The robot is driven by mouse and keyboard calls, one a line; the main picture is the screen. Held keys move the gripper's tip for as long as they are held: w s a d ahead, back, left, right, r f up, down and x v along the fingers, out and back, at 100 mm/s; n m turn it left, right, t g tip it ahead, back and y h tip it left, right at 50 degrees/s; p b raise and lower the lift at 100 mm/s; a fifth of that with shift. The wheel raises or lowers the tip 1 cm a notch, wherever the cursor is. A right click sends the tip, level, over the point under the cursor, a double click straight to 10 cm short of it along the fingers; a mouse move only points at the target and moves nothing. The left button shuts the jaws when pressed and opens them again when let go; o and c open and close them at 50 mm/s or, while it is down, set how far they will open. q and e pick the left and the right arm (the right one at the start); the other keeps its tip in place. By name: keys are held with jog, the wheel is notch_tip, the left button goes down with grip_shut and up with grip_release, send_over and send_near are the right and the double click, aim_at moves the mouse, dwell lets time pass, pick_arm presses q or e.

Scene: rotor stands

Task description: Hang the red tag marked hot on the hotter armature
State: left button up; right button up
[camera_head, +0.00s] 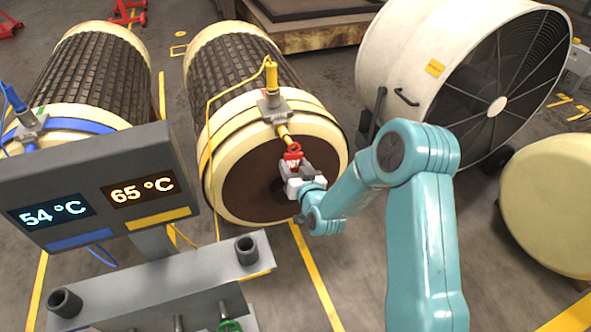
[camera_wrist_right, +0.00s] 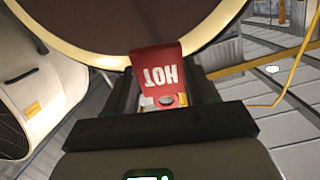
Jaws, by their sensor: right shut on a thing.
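The red tag (camera_head: 292,156) is held by my right gripper (camera_head: 300,180) in front of the right armature (camera_head: 265,178). In the right wrist view the tag (camera_wrist_right: 157,70) reads HOT upside down between the fingers of my right gripper (camera_wrist_right: 165,98). The tag's top is close to the lower end of the yellow probe (camera_head: 284,133); I cannot tell whether they touch. The left armature (camera_head: 85,75) carries a blue probe (camera_head: 14,98). The display (camera_head: 95,190) reads 54 °C above a blue bar and 65 °C above a yellow bar. My left gripper is not in view.
A large white drum fan (camera_head: 410,50) stands right of the right armature. A cream round object (camera_head: 550,205) is at the far right. A grey stand with cups (camera_head: 170,285) is in front. A yellow cable (camera_head: 208,140) runs down the right armature's left side.

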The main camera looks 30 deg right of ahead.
jog(key=shift+w+f, duration=0.1)
jog(key=shift+w, duration=0.1)
dwell(0.5)
jog(key=shift+w+d+f+b, duration=0.1)
jog(key=shift+w+d+b, duration=0.05)
jog(key=shift+w+b, duration=0.3)
jog(key=shift+w, duration=0.2)
jog(key=shift+b+x, duration=0.7)
jog(key=shift+x, duration=0.3)
jog(key=shift+w+d+f, duration=0.1)
jog(key=shift+w, duration=0.05)
dwell(0.5)
jog(key=shift+f+b, duration=0.25)
jog(key=shift+b, duration=0.4)
